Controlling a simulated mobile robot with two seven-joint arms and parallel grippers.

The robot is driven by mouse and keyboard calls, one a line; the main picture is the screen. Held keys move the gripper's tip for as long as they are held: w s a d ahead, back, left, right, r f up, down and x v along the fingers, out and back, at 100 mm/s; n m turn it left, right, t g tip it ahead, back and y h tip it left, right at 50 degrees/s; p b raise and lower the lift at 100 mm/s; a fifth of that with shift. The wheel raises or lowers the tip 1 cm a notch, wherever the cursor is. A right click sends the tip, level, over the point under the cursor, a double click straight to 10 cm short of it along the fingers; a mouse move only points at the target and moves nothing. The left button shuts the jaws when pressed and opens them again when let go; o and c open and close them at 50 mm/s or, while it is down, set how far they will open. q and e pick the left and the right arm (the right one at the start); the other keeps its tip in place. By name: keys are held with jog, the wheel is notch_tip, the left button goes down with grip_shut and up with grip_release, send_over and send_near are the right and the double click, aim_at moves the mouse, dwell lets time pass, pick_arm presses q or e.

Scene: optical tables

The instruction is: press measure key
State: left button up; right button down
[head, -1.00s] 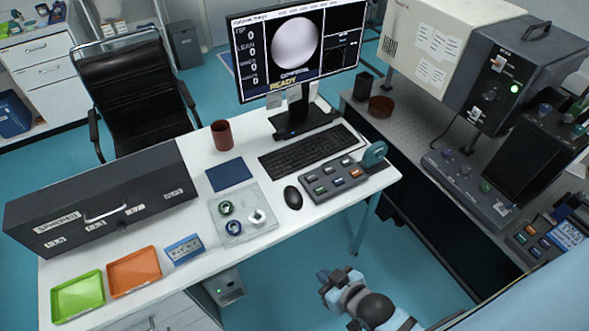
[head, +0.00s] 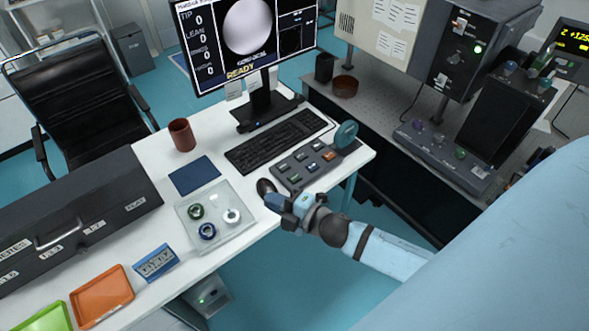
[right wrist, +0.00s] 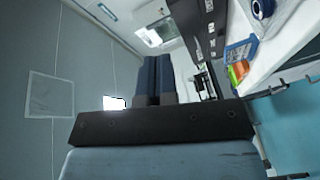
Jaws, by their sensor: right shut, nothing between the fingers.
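The key panel (head: 309,165) is a grey box with several small keys, one of them orange, and a teal round knob (head: 345,134) at its right end. It lies on the white desk in front of the keyboard. I cannot read which key is the measure key. My right gripper (head: 276,201) is shut and empty at the desk's front edge, just left of and nearer than the panel, beside the dark mouse (head: 265,187). In the right wrist view its two fingers (right wrist: 153,75) lie together. My left gripper is not in view.
The monitor (head: 245,35) reads READY. A clear tray (head: 215,238) with several small rings lies left of my right gripper. A keyboard (head: 275,140), a blue pad (head: 195,175) and a brown cup (head: 182,134) stand behind. The optical table (head: 400,110) is at the right.

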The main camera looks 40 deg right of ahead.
pick_arm(q)
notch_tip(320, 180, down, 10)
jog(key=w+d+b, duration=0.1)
jog(key=b, duration=0.9)
pick_arm(e)
jog(key=w+d+f+n+g, duration=0.1)
jog(key=w+d+n+g, duration=0.2)
jog(key=n, duration=0.8)
jog(key=w+d+f+n+g, duration=0.1)
jog(key=w+d+n+g, duration=0.2)
jog(key=n, duration=0.8)
jog(key=w+d+f+n+g+h, duration=0.1)
jog(key=w+d+n+g, duration=0.2)
jog(key=w+d+n, duration=0.4)
jog(key=d+n, duration=0.2)
jog(key=n, duration=0.3)
jog(key=shift+f, duration=0.1)
